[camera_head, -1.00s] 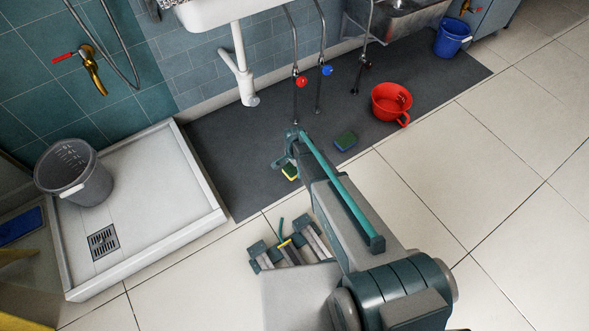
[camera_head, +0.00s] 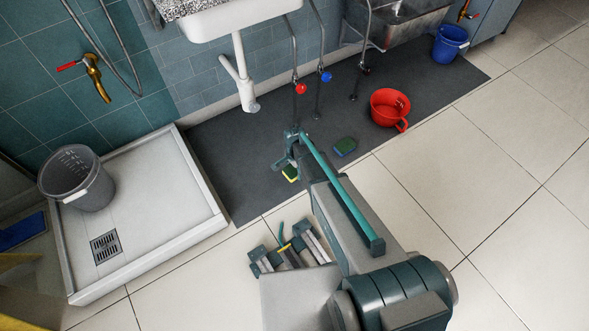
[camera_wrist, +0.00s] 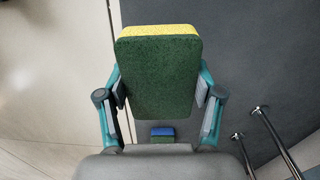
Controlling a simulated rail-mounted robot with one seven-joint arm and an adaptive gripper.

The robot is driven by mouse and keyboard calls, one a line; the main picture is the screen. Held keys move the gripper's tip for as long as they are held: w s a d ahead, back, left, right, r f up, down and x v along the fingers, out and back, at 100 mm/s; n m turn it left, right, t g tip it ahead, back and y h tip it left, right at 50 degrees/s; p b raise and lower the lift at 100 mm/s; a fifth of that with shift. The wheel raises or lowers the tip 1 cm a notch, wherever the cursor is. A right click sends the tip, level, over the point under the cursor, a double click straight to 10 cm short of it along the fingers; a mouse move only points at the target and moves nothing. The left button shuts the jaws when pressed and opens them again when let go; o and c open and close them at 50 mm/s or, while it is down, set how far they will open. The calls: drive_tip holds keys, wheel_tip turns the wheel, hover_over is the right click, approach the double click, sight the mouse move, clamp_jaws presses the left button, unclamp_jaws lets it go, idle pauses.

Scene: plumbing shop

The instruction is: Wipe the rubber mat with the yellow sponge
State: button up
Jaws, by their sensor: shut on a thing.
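The yellow sponge (camera_head: 290,173), with a dark green scouring face, is held in my gripper (camera_head: 289,160) over the left part of the dark grey rubber mat (camera_head: 240,140). In the wrist view the sponge (camera_wrist: 158,60) sits between the two fingers of my gripper (camera_wrist: 159,92), green face toward the camera and yellow along the far edge. The mat (camera_wrist: 230,50) lies beyond it there. I cannot tell whether the sponge touches the mat. My arm hides part of the mat's front edge.
A blue and green sponge (camera_head: 345,146) lies on the mat, right of my gripper. A red basin (camera_head: 390,107) and a blue bucket (camera_head: 450,43) stand farther right. Thin pipes (camera_head: 318,90) come down behind. A shower tray (camera_head: 155,195) with a grey bucket (camera_head: 76,178) is at left.

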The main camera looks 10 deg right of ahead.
drive_tip(key=s+d+r+p, duration=0.3)
drive_tip(key=s+d+r, duration=0.1)
drive_tip(key=s+r, duration=0.3)
drive_tip(key=shift+s+r, duration=0.4)
drive_tip(key=shift+s, duration=0.5)
